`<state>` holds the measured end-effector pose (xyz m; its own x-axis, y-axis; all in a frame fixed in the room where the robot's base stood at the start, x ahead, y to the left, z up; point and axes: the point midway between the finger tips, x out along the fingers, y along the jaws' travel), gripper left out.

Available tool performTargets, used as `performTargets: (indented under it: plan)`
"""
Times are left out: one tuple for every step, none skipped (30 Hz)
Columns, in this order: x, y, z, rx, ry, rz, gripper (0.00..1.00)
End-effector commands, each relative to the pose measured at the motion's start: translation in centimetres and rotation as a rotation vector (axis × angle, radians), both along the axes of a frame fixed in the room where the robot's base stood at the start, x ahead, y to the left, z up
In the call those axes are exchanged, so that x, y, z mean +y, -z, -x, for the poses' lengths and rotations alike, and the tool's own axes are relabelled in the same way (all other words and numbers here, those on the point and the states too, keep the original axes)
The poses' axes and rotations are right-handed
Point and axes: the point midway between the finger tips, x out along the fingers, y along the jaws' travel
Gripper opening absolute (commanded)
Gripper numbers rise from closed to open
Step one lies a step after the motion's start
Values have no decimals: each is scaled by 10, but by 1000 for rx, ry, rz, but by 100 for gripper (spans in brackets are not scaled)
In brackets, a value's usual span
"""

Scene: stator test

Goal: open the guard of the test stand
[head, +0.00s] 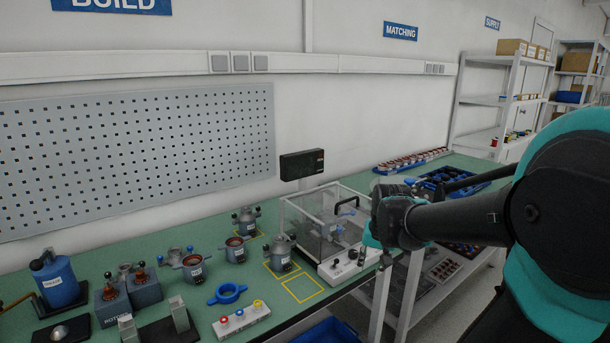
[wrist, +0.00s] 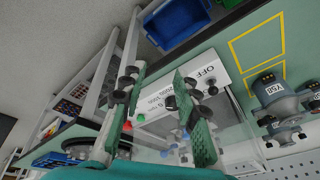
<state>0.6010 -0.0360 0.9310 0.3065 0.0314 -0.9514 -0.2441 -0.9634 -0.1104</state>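The test stand has a clear box-shaped guard (head: 306,222) with a black handle (head: 348,203) on its right part. The guard appears down over the stand, with a grey part dimly visible inside. Its white control panel (head: 338,270) is at the front; in the wrist view the panel (wrist: 188,82) shows an OFF label, a black knob and green and red buttons. My gripper (head: 374,258) is in front of the stand's right side, pointing down, apart from the handle. In the wrist view its two fingers (wrist: 156,112) are spread with nothing between them.
A grey motor housing (head: 282,254) stands just left of the guard, by yellow floor squares (head: 302,289). A black display (head: 302,165) rises behind the stand. A blue tray (head: 455,182) lies to the right on the bench. A blue bin (head: 330,331) is below the front edge.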

Motion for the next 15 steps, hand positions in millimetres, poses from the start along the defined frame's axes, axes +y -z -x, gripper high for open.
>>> performTargets:
  plan:
    - [-1, 23, 23, -13, -43, 21, 31]
    - [-1, 35, 35, -20, -71, 33, 31]
    - [-2, 49, 50, -29, -105, 49, 31]
    - [-2, 59, 60, -35, -128, 60, 31]
    - [-3, 67, 70, -41, -149, 70, 31]
    - [-3, 77, 81, -47, -174, 82, 31]
    - [-3, 83, 88, -51, -190, 90, 31]
    - [-4, 88, 95, -54, -204, 97, 31]
    - [-4, 93, 101, -57, -219, 104, 31]
    - [-4, 97, 105, -59, -227, 109, 31]
    - [-4, 98, 107, -61, -232, 112, 31]
    - [-4, 98, 107, -61, -233, 112, 31]
    - [-4, 96, 104, -60, -230, 110, 31]
    - [-4, 92, 100, -58, -223, 106, 31]
    - [-4, 85, 90, -54, -206, 97, 31]
